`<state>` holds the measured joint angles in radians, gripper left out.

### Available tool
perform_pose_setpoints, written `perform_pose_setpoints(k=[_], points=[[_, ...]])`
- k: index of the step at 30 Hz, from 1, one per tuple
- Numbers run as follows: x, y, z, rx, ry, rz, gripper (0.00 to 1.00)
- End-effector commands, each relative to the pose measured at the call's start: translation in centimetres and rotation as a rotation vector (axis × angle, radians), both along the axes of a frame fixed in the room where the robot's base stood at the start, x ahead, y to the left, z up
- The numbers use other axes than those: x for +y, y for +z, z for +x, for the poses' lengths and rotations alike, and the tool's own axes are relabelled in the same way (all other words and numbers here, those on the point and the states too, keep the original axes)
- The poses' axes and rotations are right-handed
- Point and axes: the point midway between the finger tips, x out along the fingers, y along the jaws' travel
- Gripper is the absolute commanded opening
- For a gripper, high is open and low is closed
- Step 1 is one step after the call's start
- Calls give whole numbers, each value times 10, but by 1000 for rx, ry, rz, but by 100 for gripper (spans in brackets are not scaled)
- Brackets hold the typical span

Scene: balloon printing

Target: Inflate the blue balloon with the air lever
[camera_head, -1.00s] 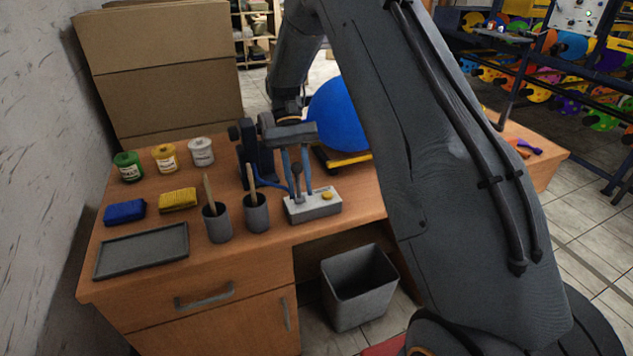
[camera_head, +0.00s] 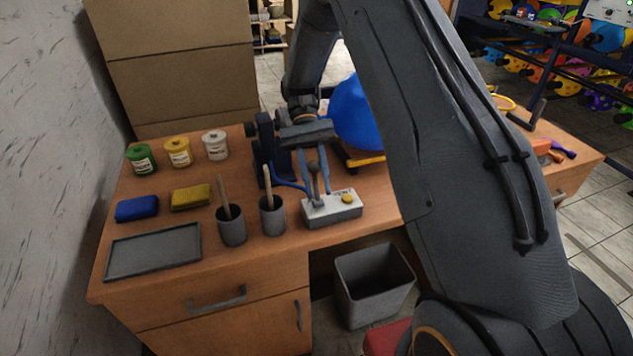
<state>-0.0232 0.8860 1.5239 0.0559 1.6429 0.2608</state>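The blue balloon (camera_head: 356,112) looks large and round. It sits at the back of the desk above a yellow-edged base, partly hidden behind my arm. The air lever (camera_head: 313,168) has a dark knob and stands up from a light grey box with a yellow button (camera_head: 347,199) near the desk's front edge. My gripper (camera_head: 316,186) points down over the box. Its two thin blue-grey fingers are apart, one on each side of the lever. I cannot tell whether either finger touches it.
Two grey cups with brush handles (camera_head: 231,228) stand left of the box. Farther left are a grey tray (camera_head: 153,253), blue and yellow sponges, and three paint jars (camera_head: 178,152). A dark stand rises behind the lever. A grey bin (camera_head: 374,285) stands below the desk.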

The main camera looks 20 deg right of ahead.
Motion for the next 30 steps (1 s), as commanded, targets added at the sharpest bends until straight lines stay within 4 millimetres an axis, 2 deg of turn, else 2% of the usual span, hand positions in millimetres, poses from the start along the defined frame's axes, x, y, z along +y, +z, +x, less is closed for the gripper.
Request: perform_pose_setpoints(k=[1,3,14,24,30], points=[[1,0,0,0,-2,1,33],[0,0,0,0,-2,1,43],[-1,2,4,-1,-1,0,43],[-1,31,45,-4,1,1,43],[-2,44,60,-2,0,1,43]])
